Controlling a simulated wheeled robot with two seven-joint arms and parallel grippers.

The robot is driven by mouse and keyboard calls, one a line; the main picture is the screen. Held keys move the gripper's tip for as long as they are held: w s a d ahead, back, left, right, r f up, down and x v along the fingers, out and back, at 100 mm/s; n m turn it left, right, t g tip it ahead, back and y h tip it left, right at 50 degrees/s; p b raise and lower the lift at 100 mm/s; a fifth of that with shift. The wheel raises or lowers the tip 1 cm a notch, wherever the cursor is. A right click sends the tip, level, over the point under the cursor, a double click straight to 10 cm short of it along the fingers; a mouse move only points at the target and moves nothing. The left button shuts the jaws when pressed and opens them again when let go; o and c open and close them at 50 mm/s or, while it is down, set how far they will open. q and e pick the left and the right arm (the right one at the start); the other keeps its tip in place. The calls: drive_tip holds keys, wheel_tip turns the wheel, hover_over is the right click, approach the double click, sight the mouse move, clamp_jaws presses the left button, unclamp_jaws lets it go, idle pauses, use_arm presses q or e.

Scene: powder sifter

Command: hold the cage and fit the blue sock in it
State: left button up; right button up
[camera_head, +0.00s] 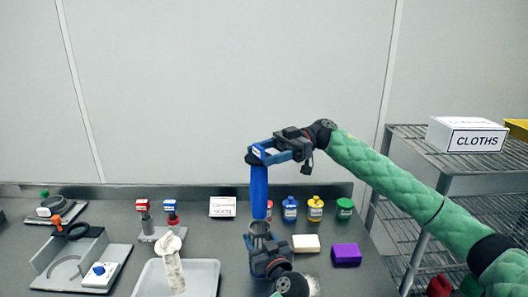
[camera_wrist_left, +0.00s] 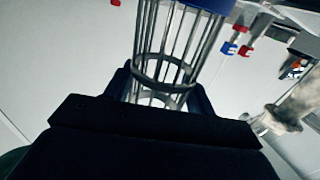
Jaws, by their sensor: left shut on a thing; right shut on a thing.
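The blue sock (camera_head: 259,192) hangs upright, its top held in my right gripper (camera_head: 262,153), which is shut on it. The cage (camera_head: 259,228) is a grey metal wire cylinder, upright under the sock. My left gripper (camera_head: 257,244) is shut on the cage. The sock's lower end is at the cage's top, in line with it; I cannot tell how far inside it is. In the left wrist view the cage's bars and rings (camera_wrist_left: 165,72) stand between my fingers, with something blue (camera_wrist_left: 208,5) at the far end.
A grey tray (camera_head: 205,275) with a white, sock-like piece (camera_head: 172,262) is left of the cage. Several coloured jars, including a blue one (camera_head: 290,208), stand behind right. A white block (camera_head: 306,243) and a purple block (camera_head: 346,254) lie right. A wire shelf (camera_head: 447,165) holds a CLOTHS box (camera_head: 466,134).

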sight(266, 200)
drive_tip(key=shift+f, duration=0.75)
drive_tip(key=shift+f, duration=0.45)
drive_tip(key=shift+f, duration=1.25)
drive_tip(key=shift+f, duration=0.1)
drive_tip(key=shift+f, duration=1.4)
drive_tip(key=shift+f, duration=0.1)
drive_tip(key=shift+f, duration=1.4)
drive_tip(key=shift+f, duration=0.1)
drive_tip(key=shift+f, duration=1.4)
